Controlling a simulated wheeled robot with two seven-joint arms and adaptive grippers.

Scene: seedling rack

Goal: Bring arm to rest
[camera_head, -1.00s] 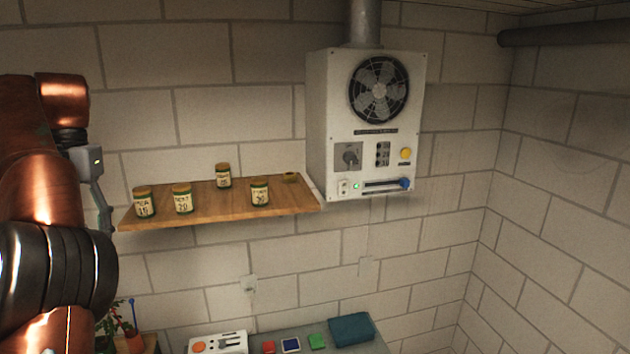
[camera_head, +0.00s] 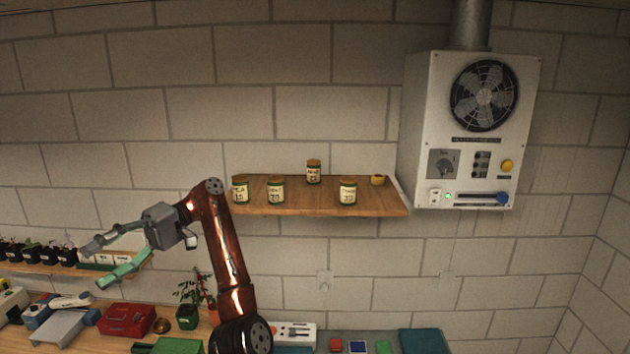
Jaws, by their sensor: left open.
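My left arm comes up from the bottom of the head view and bends over to the left. My left gripper (camera_head: 95,262) is at its end, with its pale green fingers apart and nothing between them. It hangs in the air above the workbench, in front of the seedling shelf at the left. My right gripper is not in the picture.
A wooden shelf (camera_head: 300,209) on the wall holds several labelled jars. A white fan unit (camera_head: 425,120) hangs right of it. A red box (camera_head: 127,319), a potted plant (camera_head: 187,316) and a white panel (camera_head: 296,334) stand below. Several seedlings stand at the far left.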

